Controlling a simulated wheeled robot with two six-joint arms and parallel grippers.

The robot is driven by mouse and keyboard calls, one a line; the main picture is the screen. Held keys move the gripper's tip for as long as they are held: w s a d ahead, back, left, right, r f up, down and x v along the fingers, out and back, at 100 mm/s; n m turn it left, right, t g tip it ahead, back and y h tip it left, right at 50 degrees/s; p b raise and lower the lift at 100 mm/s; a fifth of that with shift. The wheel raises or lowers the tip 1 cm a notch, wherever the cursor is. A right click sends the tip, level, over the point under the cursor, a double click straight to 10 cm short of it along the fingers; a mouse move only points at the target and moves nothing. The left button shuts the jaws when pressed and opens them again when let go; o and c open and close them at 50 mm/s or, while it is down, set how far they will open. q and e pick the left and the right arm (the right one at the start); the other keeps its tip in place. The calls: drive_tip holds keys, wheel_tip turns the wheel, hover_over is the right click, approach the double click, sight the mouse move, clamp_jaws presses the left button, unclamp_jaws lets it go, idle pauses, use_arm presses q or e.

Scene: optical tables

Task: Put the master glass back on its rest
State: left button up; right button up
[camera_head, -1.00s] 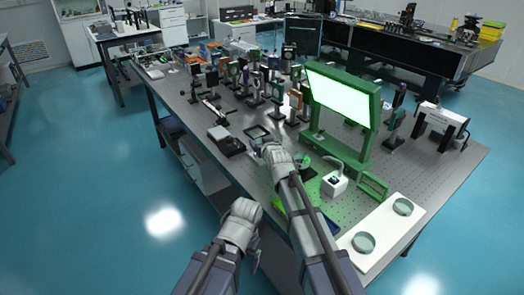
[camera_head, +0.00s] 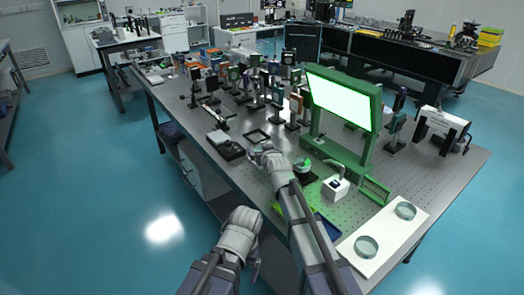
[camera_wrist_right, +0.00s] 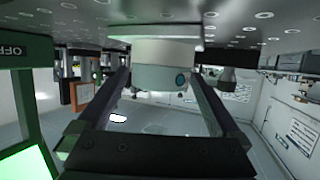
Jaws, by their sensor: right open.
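My right gripper (camera_head: 258,152) is low over the near side of the optical table, its jaws small in the head view. In the right wrist view, the open gripper (camera_wrist_right: 162,100) has a finger on each side of a pale round two-step body (camera_wrist_right: 165,70) with a blue-green spot; nothing is clamped. That view is upside down, with the table at the top. A small round piece with green on it (camera_head: 303,169) stands right of my right forearm; I cannot tell whether it is the master glass or its rest. My left gripper (camera_head: 252,215) is at the near edge, jaws hidden.
A green-framed bright screen (camera_head: 340,97) stands behind. A white gooseneck device (camera_head: 335,188) and a white board (camera_head: 391,232) with two round glass dishes (camera_head: 367,247) are to the right. A black square frame (camera_head: 256,135) and crowded optical mounts lie beyond the gripper.

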drive_tip(key=shift+r, duration=0.1)
drive_tip(key=shift+r, duration=0.15)
drive_tip(key=p+v, duration=0.4)
drive_tip(key=v, duration=0.8)
